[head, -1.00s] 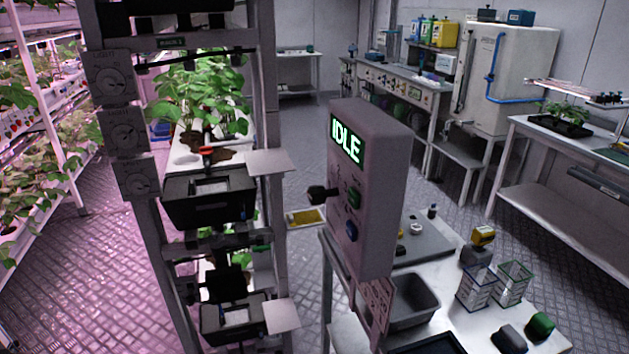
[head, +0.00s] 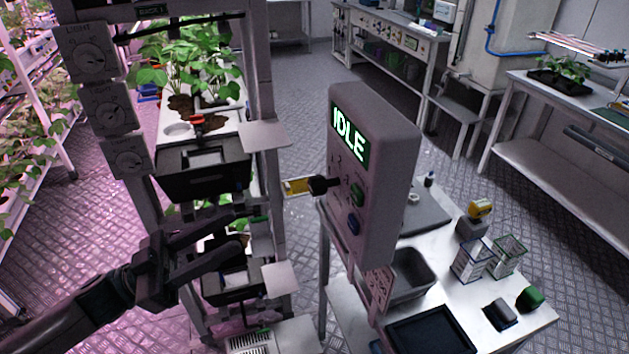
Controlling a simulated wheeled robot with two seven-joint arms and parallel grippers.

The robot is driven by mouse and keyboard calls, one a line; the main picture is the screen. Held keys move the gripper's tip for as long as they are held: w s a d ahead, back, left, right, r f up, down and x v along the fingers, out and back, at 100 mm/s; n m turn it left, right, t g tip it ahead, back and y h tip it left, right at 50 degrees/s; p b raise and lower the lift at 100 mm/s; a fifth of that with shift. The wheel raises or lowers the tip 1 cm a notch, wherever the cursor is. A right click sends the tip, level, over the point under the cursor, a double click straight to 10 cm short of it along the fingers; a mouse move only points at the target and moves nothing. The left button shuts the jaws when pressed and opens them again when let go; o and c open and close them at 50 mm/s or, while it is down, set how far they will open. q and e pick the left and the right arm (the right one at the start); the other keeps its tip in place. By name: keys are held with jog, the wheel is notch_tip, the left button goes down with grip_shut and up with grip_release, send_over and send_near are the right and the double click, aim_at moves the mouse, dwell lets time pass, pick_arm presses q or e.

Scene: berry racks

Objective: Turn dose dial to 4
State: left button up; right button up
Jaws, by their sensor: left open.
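A grey control box (head: 385,165) with a lit display reading IDLE (head: 349,136) stands right of the middle. A black knob (head: 322,185) sticks out from its left-facing panel, with small marks beside it. It appears to be the dose dial, but its label and setting are too small to read. My right gripper is not in view.
A white table (head: 455,310) behind the box holds a grey bin, wire baskets and small blocks.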

pick_arm(q)
jog(key=shift+w, duration=0.1)
jog(key=p, duration=0.8)
send_near(310, 189)
jog(key=x, duration=0.9)
jog(key=shift+r, duration=0.2)
jog(key=shift+w+d+r, duration=0.15)
jog(key=shift+w+d, duration=0.05)
jog(key=shift+d, duration=0.65)
jog(key=shift+c, duration=0.3)
jog(key=c, duration=1)
